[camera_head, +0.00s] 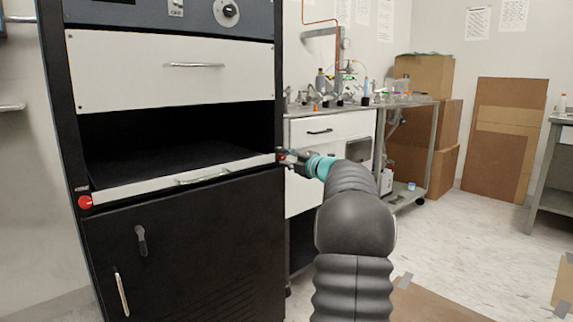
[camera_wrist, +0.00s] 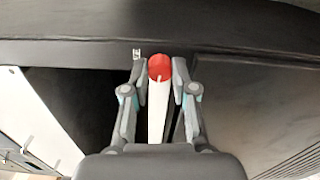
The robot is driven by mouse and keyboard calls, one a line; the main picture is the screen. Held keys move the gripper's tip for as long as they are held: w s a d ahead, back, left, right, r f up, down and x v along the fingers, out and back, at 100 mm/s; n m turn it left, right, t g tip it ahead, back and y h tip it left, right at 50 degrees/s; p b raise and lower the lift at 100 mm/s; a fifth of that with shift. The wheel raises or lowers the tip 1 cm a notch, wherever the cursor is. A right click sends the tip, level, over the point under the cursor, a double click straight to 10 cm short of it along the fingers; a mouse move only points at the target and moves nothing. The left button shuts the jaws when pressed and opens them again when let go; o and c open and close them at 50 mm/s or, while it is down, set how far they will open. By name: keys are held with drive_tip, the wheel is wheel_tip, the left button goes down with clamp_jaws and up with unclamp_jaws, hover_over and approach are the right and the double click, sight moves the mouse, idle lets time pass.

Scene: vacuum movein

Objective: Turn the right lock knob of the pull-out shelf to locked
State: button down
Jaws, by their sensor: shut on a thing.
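The right lock knob (camera_wrist: 159,66) is red and round, with a pale pointer line, and sits at the right end of the pull-out shelf's front. My gripper (camera_wrist: 159,75) is shut on it, with one finger on each side. In the head view my gripper (camera_head: 291,158) reaches the cabinet's right post and hides most of the knob. The pull-out shelf (camera_head: 130,190) has a white front edge with a metal handle. A small lock mark (camera_wrist: 137,54) shows beside the knob in the wrist view.
The left lock knob (camera_head: 85,202), also red, is at the shelf's other end. A white drawer (camera_head: 170,75) is above the dark open bay, and a black door (camera_head: 190,250) is below. A lab bench (camera_head: 330,130) with glassware stands to the right. Cardboard boxes (camera_head: 425,75) are behind it.

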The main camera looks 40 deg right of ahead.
drive_tip(key=shift+n+b, duration=0.3)
drive_tip(key=shift+n, duration=0.3)
drive_tip(key=c, duration=0.9)
unclamp_jaws()
drive_tip(key=shift+c, duration=0.2)
